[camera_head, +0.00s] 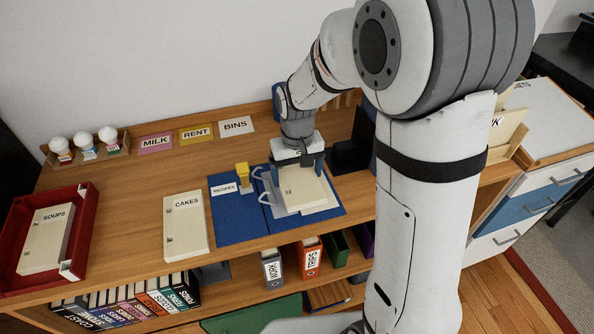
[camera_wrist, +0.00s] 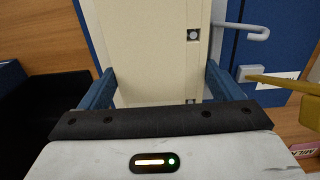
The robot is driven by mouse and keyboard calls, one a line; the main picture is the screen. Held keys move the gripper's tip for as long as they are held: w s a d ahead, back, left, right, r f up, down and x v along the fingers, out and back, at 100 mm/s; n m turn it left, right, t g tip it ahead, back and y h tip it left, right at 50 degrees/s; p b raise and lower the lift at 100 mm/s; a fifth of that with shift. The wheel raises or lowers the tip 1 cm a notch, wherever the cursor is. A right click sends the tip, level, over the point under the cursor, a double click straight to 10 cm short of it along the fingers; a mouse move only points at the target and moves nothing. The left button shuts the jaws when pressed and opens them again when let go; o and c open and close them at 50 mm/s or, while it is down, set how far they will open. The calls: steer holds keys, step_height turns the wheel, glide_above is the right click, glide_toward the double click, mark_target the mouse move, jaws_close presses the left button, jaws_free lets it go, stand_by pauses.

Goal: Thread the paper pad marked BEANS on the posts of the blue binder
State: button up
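The blue binder (camera_head: 232,226) lies open on the desk. Its two metal arches (camera_head: 258,172) stand raised left of a cream paper pad (camera_head: 304,192); one arch (camera_wrist: 245,30) shows in the wrist view. The pad is over the binder's right half, above a grey plate; I cannot tell whether it touches the plate. Its face is partly under my gripper (camera_head: 298,168), and I read no BEANS marking. In the wrist view my gripper's blue fingers (camera_wrist: 160,75) press against both sides of the pad (camera_wrist: 150,40). Two square holes show along its edge; a pale round spot shows in one.
A yellow piece (camera_head: 242,172) stands on the binder's left half by a RECIPES label. The CAKES pad (camera_head: 185,225) lies left of the binder; the SOUPS pad (camera_head: 45,238) lies in a red tray (camera_head: 85,215). A black holder (camera_head: 347,155) stands behind right. Bare desk lies behind the binder.

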steer(key=shift+o, duration=1.4)
steer(key=shift+r, duration=0.1)
step_height(320, 180, up, 8)
steer(key=shift+f, duration=0.15)
steer(key=shift+d, duration=0.1)
steer(key=s+d+r+m+t, duration=0.1)
steer(key=s+d, duration=0.4)
steer(key=s, duration=0.3)
steer(key=s+d+r+m+t, duration=0.1)
steer(key=s+d+r, duration=0.1)
steer(key=s+d, duration=0.3)
steer(key=s, duration=0.3)
steer(key=shift+s+d+r+t, duration=0.15)
steer(key=shift+s+t, duration=0.2)
steer(key=shift+t, duration=0.05)
steer(key=shift+c, duration=0.4)
